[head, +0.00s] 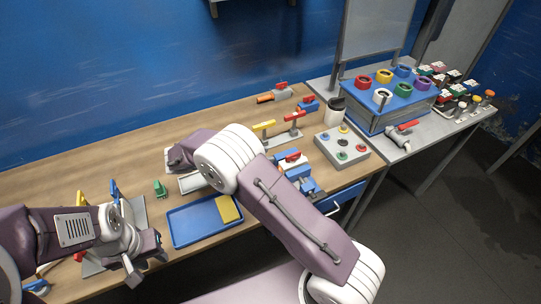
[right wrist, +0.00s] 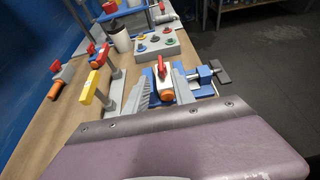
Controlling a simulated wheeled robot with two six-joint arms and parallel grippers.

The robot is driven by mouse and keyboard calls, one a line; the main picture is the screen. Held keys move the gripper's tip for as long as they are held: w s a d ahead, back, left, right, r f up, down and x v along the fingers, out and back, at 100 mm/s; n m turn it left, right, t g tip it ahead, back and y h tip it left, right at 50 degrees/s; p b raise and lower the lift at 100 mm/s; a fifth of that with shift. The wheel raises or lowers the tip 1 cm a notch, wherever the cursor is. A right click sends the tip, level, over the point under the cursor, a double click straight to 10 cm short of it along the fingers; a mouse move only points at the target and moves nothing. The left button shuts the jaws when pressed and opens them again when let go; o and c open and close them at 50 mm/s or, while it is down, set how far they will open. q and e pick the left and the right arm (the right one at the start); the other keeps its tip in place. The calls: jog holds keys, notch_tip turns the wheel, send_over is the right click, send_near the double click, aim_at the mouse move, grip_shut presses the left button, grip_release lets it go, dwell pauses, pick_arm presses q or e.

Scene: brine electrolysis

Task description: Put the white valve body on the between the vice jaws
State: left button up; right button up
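The white valve body with its red handle (head: 293,157) sits at the blue vice (head: 305,182) right of the table's middle. My left gripper (head: 145,258) is at the front left, far from the valve, fingers apart and empty.
A blue tray (head: 190,228) with a yellow block lies in front. A grey button box (head: 341,151) and a white cup (head: 334,112) stand right of and behind the vice. Yellow- and red-handled valves (head: 263,125) stand behind it. The back left tabletop is clear.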

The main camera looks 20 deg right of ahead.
jog(key=s+f+m+y, duration=0.2)
jog(key=s+m+y, duration=0.5)
jog(key=s+m, duration=0.1)
jog(key=s+f+m+y, duration=0.3)
jog(key=s+m+y, duration=0.3)
jog(key=s+m, duration=0.3)
jog(key=shift+s+f+m+y, duration=0.25)
jog(key=shift+m+y, duration=0.15)
jog(key=shift+m, duration=0.7)
jog(key=shift+s+d, duration=0.1)
